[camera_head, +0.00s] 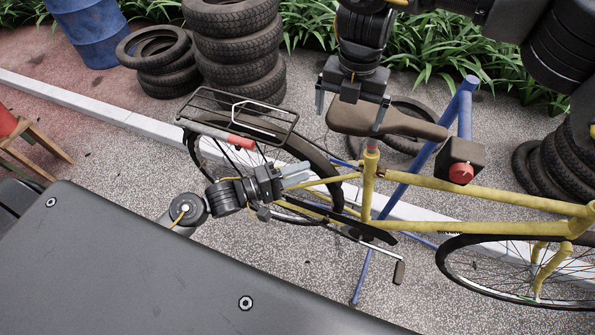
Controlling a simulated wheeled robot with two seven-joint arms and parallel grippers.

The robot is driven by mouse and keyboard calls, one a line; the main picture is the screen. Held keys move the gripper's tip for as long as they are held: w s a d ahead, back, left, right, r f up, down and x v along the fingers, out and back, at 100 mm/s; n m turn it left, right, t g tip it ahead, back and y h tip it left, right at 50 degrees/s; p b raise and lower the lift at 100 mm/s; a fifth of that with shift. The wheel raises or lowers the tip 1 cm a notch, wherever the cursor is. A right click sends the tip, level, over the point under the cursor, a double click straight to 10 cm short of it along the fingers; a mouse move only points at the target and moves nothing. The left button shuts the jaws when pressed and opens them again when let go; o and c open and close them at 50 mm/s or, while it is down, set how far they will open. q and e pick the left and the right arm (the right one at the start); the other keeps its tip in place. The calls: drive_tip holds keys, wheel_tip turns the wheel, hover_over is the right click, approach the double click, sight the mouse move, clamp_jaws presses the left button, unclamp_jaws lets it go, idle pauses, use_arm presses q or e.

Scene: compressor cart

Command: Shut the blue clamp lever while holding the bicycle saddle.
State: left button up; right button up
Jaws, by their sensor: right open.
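The bicycle saddle (420,126) is dark brown and sits on a short seatpost above the yellow frame (368,190). A small blue clamp lever (345,163) sticks out to the left at the top of the seat tube. My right gripper (352,108) comes from above and is open over the rear of the saddle, with its fingers apart to either side; I cannot tell whether they touch it. My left gripper (296,176) is left of and slightly below the lever, apart from it, fingers pointing right. Its fingers look close together; any gap is unclear.
A blue stand (398,190) with a dark box and red knob (461,173) stands by the bicycle. A rear rack (240,112) lies above my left gripper. Tyre stacks (238,45) and a blue barrel (90,30) are behind.

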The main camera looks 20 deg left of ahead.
wheel_tip(320, 180, up, 6)
drive_tip(key=shift+r, duration=0.1)
drive_tip(key=shift+a, duration=0.15)
idle(0.5)
